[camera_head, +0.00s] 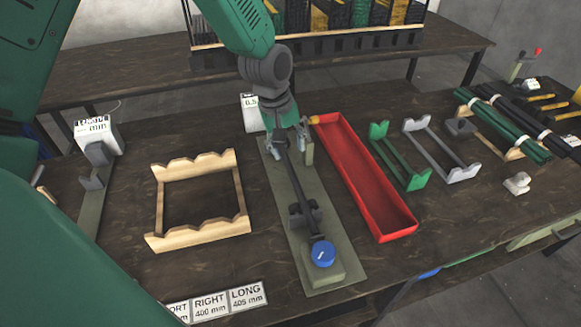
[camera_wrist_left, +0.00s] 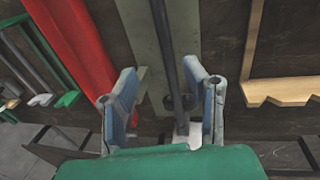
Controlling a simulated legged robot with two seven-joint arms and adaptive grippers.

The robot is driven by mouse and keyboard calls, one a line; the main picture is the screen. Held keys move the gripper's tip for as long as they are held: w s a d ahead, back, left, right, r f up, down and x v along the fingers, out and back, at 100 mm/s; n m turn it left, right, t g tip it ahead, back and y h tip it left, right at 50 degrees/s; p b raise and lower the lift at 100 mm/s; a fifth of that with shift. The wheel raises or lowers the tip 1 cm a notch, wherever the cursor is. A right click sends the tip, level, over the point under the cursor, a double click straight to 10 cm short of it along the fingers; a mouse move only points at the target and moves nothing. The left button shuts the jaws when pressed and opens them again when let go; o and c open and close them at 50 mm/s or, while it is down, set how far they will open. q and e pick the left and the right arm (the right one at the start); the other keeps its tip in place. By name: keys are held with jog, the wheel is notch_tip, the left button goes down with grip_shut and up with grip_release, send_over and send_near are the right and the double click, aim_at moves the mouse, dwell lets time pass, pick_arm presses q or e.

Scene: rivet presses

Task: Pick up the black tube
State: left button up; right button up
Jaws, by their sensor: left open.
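The black tube (camera_head: 296,187) lies along the long grey-green fixture (camera_head: 325,220) in the middle of the table. Its near end is by a blue round knob (camera_head: 322,253), and a dark support stands under its near part. My left gripper (camera_head: 289,148) is open over the tube's far part, its fingers pointing down. In the left wrist view the tube (camera_wrist_left: 168,45) runs between the two open fingers (camera_wrist_left: 163,90), with a gap on both sides. The gripper hides the tube's far end in the head view. My right gripper is out of view.
A red tray (camera_head: 365,180) stands close right of the fixture, a wooden rack (camera_head: 200,235) left. Green (camera_head: 400,158) and grey (camera_head: 442,150) racks stand further right, near dark and green tubes (camera_head: 505,125). A label display (camera_head: 250,112) stands behind the gripper.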

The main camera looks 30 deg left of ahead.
aim_at(290, 169)
pick_arm(q)
jog(key=shift+w+f, duration=0.15)
jog(key=shift+f, duration=0.5)
jog(key=shift+w+f, duration=0.15)
jog(key=shift+f, duration=0.45)
jog(key=shift+s+a+f, duration=0.1)
jog(key=shift+a+f, duration=0.05)
jog(key=shift+f, duration=0.4)
notch_tip(290, 169, down, 4)
jog(key=shift+a+r, duration=0.1)
jog(key=shift+w+d+f, duration=0.2)
jog(key=shift+w+f, duration=0.1)
jog(key=shift+s+r, duration=0.1)
grip_shut()
